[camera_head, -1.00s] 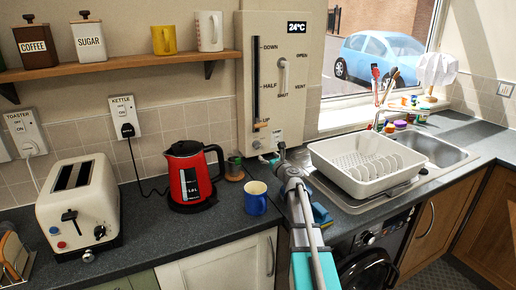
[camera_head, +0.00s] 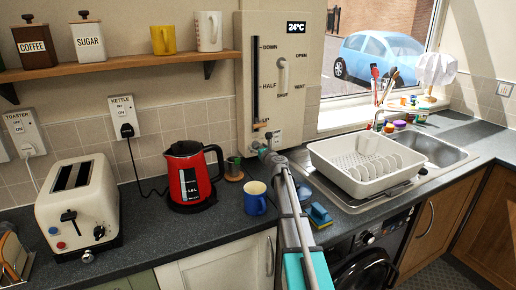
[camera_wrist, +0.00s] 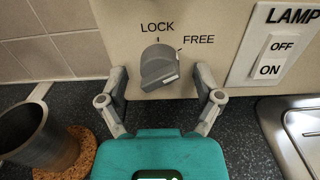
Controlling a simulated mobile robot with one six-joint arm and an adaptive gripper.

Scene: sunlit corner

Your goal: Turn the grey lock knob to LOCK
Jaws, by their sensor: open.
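The grey lock knob (camera_wrist: 158,68) is on a cream panel in the wrist view, below the printed words LOCK and FREE. LOCK is above it and FREE is to its upper right. The knob's raised grip is tilted, and I cannot tell for certain which mark it points to. My gripper (camera_wrist: 161,73) is open, with one finger on each side of the knob and visible gaps to it. In the head view my gripper (camera_head: 263,150) is at the foot of the wall unit (camera_head: 270,85), and the knob is hidden there.
A grey cup (camera_wrist: 40,138) on a cork coaster (camera_wrist: 78,156) stands left of my gripper. A LAMP switch (camera_wrist: 272,55) is to the right. A blue mug (camera_head: 255,198), red kettle (camera_head: 188,175) and dish rack (camera_head: 365,185) stand near my arm.

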